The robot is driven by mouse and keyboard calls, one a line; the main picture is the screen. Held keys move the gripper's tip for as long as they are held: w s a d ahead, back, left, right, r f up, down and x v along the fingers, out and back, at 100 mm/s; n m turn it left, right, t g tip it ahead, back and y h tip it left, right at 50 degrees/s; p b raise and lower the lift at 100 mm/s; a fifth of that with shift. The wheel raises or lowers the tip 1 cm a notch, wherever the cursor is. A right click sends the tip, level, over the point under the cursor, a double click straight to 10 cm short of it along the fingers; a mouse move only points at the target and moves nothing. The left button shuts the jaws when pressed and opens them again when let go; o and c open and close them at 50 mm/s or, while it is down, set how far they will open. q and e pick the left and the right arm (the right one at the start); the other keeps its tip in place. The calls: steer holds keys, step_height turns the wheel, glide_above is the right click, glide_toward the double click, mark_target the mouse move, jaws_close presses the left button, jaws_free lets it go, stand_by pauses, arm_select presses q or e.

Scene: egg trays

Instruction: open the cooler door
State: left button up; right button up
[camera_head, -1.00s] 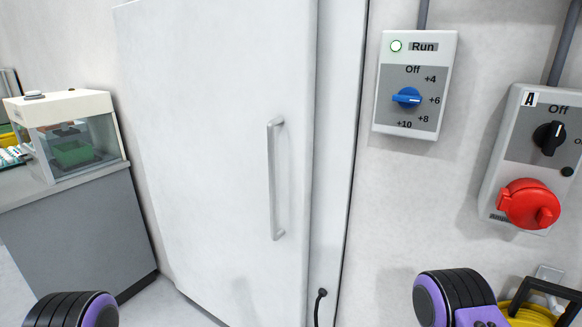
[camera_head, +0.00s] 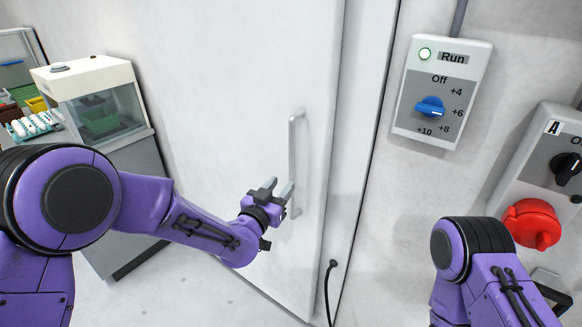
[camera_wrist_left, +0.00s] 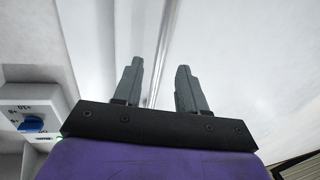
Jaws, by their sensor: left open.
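The cooler door (camera_head: 225,110) is a tall white panel in the head view, and it looks shut. Its upright metal handle (camera_head: 293,150) is on the right part of the door. I cannot tell whether the fingers touch the handle. My right arm shows at the lower right of the head view, but its gripper is not visible.
A control box with a blue knob (camera_head: 430,106) and a lit Run lamp hangs right of the door. Another box with a red socket cover (camera_head: 532,224) is farther right. A counter with a glass-fronted case (camera_head: 95,105) stands at the left.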

mark_target(290, 174)
arm_select(q)
steer(key=p+x, duration=0.2)
steer(key=x, duration=0.5)
steer(key=shift+w+d+f, duration=0.1)
steer(key=shift+w+f, duration=0.05)
steer(key=shift+w, duration=0.25)
jaws_close()
